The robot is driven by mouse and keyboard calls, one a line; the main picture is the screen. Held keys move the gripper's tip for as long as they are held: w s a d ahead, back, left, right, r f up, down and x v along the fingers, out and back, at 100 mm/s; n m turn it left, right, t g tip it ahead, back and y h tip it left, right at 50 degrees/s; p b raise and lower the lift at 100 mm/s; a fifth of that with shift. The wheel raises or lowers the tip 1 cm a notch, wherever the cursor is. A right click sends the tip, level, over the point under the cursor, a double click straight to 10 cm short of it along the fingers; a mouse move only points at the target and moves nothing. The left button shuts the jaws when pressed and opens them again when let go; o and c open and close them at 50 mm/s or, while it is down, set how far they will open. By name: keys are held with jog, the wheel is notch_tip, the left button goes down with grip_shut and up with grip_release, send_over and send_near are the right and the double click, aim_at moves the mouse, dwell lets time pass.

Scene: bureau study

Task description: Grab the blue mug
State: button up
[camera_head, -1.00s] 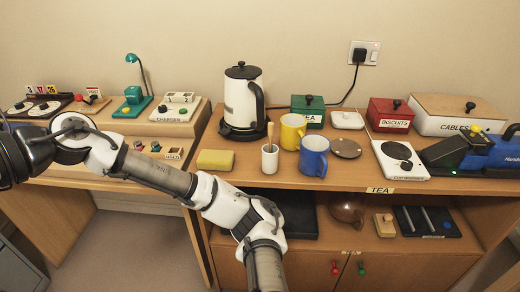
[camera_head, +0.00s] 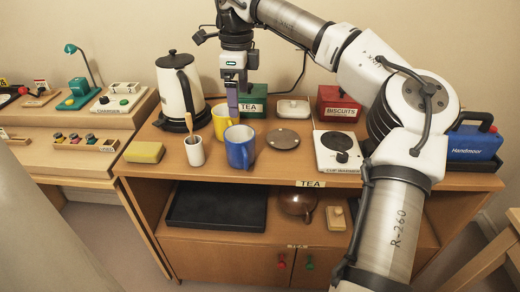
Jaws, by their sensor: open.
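The blue mug (camera_head: 240,148) stands upright on the wooden cabinet top, with its handle on the front side. A yellow mug (camera_head: 221,120) stands just behind it and to the left. My gripper (camera_head: 232,108) points down above and behind the blue mug, close to the yellow mug and the green tea box (camera_head: 252,101). It is empty and apart from the blue mug. Its fingers are seen nearly edge-on, so the gap between them is hard to make out.
A white cup with a stick (camera_head: 194,151) stands left of the blue mug. A round grey disc (camera_head: 283,139) lies to its right, then a cup warmer (camera_head: 338,152). A kettle (camera_head: 178,90) stands behind left. A yellow sponge (camera_head: 145,152) lies near the front edge.

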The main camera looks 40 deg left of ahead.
send_near(241, 140)
jog(key=s+d+f, duration=0.2)
jog(key=shift+s+d+f, duration=0.1)
jog(key=shift+s+f, duration=0.05)
jog(key=shift+f, duration=1.25)
jog(key=shift+s+f, duration=0.15)
jog(key=shift+f, duration=1.2)
jog(key=c, duration=1.3)
jog(key=shift+o, duration=0.2)
jog(key=shift+r, duration=0.1)
